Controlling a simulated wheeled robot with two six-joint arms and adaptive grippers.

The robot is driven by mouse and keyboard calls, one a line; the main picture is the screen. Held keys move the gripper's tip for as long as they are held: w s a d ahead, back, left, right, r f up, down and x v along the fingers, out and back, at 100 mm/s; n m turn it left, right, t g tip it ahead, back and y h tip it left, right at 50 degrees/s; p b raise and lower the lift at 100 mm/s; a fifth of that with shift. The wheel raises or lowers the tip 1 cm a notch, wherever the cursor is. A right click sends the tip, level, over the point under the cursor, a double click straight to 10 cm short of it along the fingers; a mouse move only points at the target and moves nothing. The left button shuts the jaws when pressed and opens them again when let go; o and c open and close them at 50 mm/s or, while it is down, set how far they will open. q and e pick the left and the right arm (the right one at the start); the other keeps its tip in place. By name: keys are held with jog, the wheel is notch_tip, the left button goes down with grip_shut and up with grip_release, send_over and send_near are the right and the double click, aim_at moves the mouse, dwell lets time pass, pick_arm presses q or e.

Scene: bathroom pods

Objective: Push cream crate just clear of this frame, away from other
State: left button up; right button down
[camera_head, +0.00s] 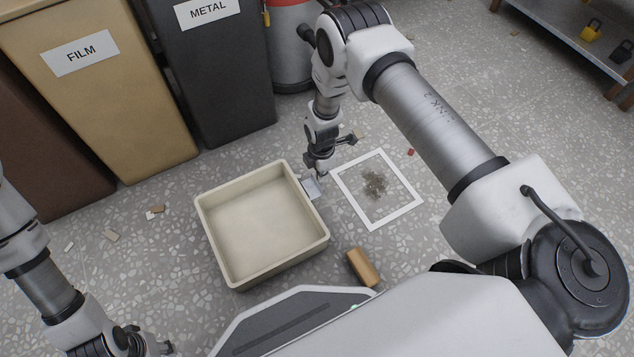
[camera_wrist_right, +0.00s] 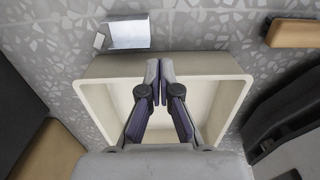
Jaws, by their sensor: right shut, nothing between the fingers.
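The cream crate (camera_head: 322,234) is an open, empty square box standing upright on the floor. It also shows in the wrist view (camera_wrist_right: 233,84). The white square frame (camera_head: 409,205) lies flat to its right, around a grey-brown dirt patch (camera_head: 374,185); a strip of bare floor separates crate and frame. My right gripper (camera_head: 320,174) points down by the crate's far right corner. In the wrist view its closed fingertips (camera_wrist_right: 160,68) overlap the crate's wall; whether they touch it I cannot tell. My left gripper (camera_head: 150,346) is at the lower left, its fingers unclear.
A silvery plate (camera_head: 311,187) lies between crate and frame. A wooden block (camera_head: 362,268) lies in front of the frame. Bins labelled FILM (camera_head: 120,100) and METAL (camera_head: 218,75) stand behind the crate. Small scraps (camera_head: 155,211) lie on open floor to the left.

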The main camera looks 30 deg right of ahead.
notch_tip(320, 180, down, 8)
jog(key=b, duration=0.4)
jog(key=shift+f, duration=0.15)
jog(key=a+b, duration=0.1)
jog(key=a, duration=0.2)
jog(key=shift+a+b, duration=0.25)
jog(key=shift+b, duration=0.05)
jog(key=shift+s+a, duration=0.1)
jog(key=shift+a, duration=0.15)
